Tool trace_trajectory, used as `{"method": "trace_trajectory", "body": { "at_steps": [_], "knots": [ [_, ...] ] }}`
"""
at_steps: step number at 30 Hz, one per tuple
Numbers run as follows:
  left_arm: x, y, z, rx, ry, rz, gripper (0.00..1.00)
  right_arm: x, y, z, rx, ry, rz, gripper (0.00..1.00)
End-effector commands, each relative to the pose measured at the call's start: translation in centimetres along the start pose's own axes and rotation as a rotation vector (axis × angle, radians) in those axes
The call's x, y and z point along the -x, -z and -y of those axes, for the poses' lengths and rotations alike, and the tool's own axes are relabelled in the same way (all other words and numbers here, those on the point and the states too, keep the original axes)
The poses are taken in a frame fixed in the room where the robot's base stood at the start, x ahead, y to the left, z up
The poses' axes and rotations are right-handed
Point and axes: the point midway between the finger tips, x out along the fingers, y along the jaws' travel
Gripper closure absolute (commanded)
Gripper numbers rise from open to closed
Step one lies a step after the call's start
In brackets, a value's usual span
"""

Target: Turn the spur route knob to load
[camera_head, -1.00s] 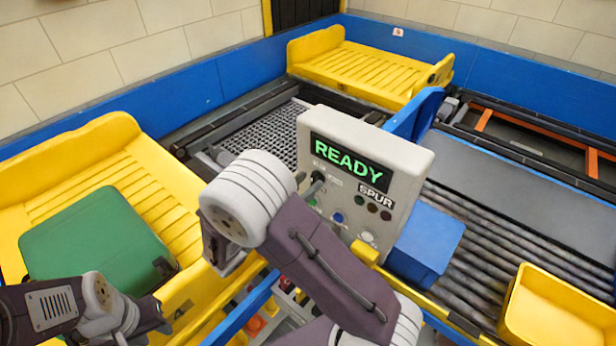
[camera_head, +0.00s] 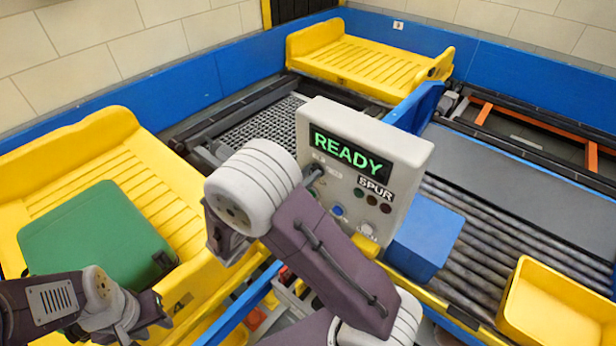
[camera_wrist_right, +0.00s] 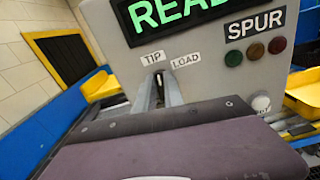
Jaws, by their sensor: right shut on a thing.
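The pale grey control panel (camera_head: 400,150) shows a green "READY" display and a "SPUR" label. The route knob (camera_wrist_right: 160,78) sits below the "TIP" and "LOAD" labels in the right wrist view; the fingers largely cover it, and I cannot tell which way it points. My right gripper (camera_wrist_right: 160,92) is shut on the knob, its fingers reaching up to the panel face. In the head view the right arm hides most of this grip. My left gripper (camera_head: 150,318) is at the lower left, near the green case, away from the panel; I cannot tell its opening.
A green case (camera_head: 95,235) lies on a yellow tray (camera_head: 155,185) at left. A blue box (camera_head: 425,238) is right of the panel beside the rollers (camera_head: 490,250). A yellow bin (camera_head: 560,305) is at lower right. Another yellow tray (camera_head: 365,65) stands at the back.

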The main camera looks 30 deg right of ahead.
Motion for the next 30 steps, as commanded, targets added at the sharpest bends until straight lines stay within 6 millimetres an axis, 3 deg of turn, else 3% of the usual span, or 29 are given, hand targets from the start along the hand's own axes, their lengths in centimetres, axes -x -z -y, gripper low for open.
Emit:
{"method": "trace_trajectory", "body": {
  "at_steps": [21, 30],
  "knots": [
    [-7.7, -0.8, 0.1, 0.000, 0.000, 0.000, 0.64, 0.0, 0.7, 0.8, -0.643, -0.002, 0.002, 1.00],
    [-10.2, -1.1, 0.2, 0.000, 0.000, 0.000, 0.64, 0.0, 0.8, 1.0, -0.842, 0.000, 0.002, 1.00]
  ]
}}
